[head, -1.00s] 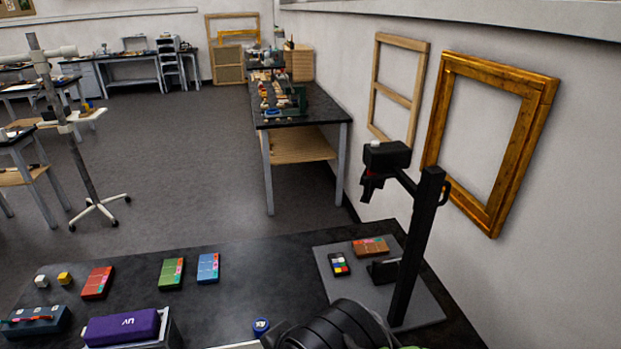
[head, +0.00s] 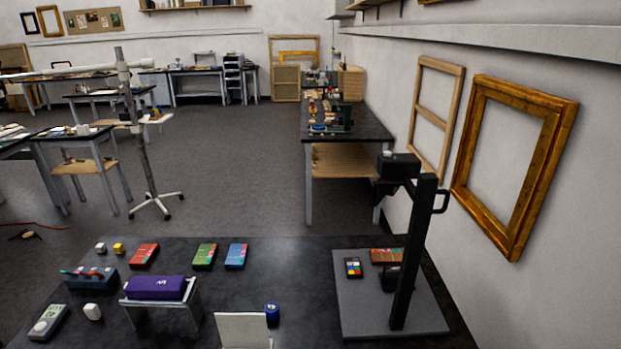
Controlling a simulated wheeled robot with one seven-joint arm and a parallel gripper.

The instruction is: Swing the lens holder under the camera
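A black copy stand (head: 412,262) rises from a grey base plate (head: 365,318) at the right of the dark bench. A boxy black camera (head: 399,165) is fixed near its top. A dark part (head: 387,188) hangs just below the camera; I cannot tell whether it is the lens holder or part of the camera. A brown fragment (head: 384,256) with coloured marks lies on the base plate beside a colour chart (head: 353,267). A small black block (head: 391,280) is partly hidden by the column. My gripper is not in view.
A purple UV case (head: 157,288) sits on a small stand, with a white panel (head: 242,330) and blue round pot (head: 272,312) nearby. Coloured boxes (head: 205,256) line the bench's far side. A gilt frame (head: 466,190) hangs on the right wall.

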